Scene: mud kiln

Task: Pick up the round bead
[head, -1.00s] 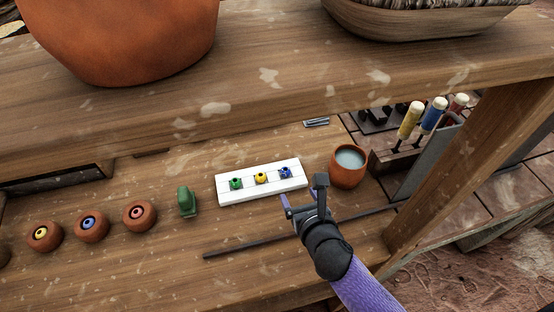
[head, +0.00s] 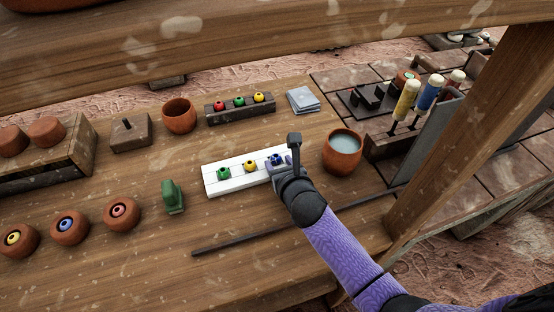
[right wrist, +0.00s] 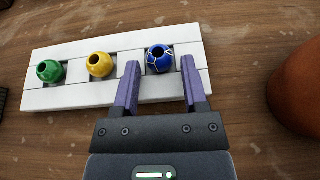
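A white tray (head: 214,188) holds three beads in a row, also seen in the right wrist view (right wrist: 70,97). They are a green bead (right wrist: 50,71), a yellow bead (right wrist: 100,65) and a blue bead with pale lines (right wrist: 159,59). All three look rounded, each with a hole. My right gripper (head: 285,163) is at the tray's right end by the blue bead. In the right wrist view its fingers (right wrist: 159,76) are open and empty, with their tips on either side of the blue bead's near part. My left gripper is not in view.
A clay cup of pale liquid (head: 342,152) stands close right of my right gripper. A dark rod (head: 250,237) lies in front of the tray. A green object (head: 173,197) stands left, a bead rack (head: 232,116) behind. A shelf beam (head: 200,50) crosses above.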

